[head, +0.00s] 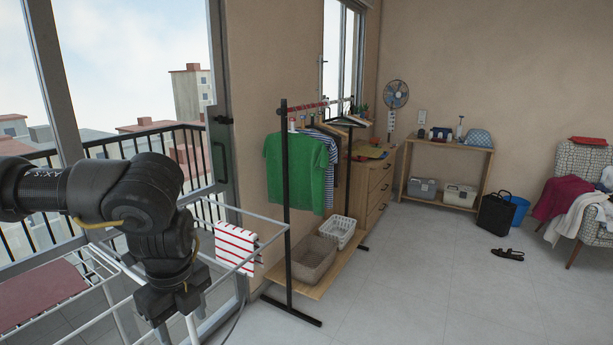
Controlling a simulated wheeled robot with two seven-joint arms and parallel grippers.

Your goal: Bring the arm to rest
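My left arm (125,195) comes in from the left and bends down at its wrist. My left gripper (176,312) points downward in front of the white drying rack (245,213), near the bottom of the head view. Its fingertips are not clear enough to show whether they are apart, and I see no cloth held in it. My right arm and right gripper are out of view.
A red-and-white striped towel (236,247) hangs on the rack. Right of it stands a clothes rail (287,205) with a green shirt (296,168) and baskets on its shelf. An armchair (580,172) piled with clothes stands far right. The middle floor (430,270) is clear.

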